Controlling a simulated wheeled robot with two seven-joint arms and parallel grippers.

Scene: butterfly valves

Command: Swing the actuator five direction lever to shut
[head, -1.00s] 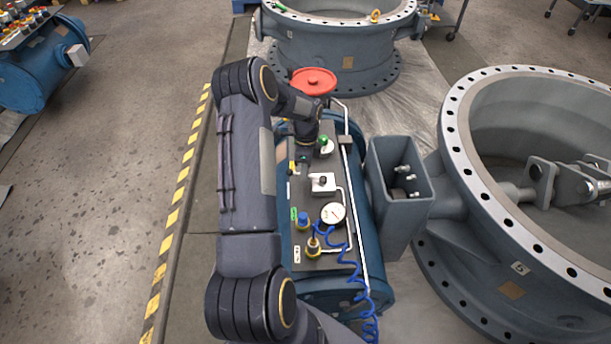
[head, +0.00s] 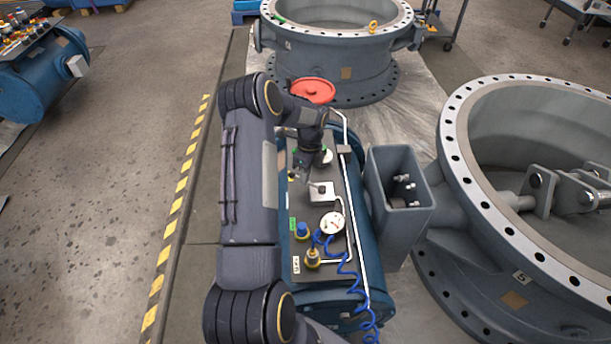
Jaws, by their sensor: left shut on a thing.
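The blue actuator cylinder (head: 377,262) lies beside the large valve marked 5, with a dark control panel (head: 341,262) on top. A pale block (head: 322,193) with a small dark knob sits mid-panel. My left gripper (head: 303,176) points down over the panel, just above and left of this block. It is shut on a small part there, which I take to be the direction lever. The fingers and wrist hide most of that part, so its angle cannot be told. My right gripper is not in view.
Near the gripper are a round gauge (head: 333,223), a blue knob (head: 302,230), a brass fitting (head: 312,257) and a coiled blue hose (head: 357,288). A red handwheel (head: 312,91) stands behind. A grey square bracket (head: 402,215) and the large valve (head: 455,245) bound the right side.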

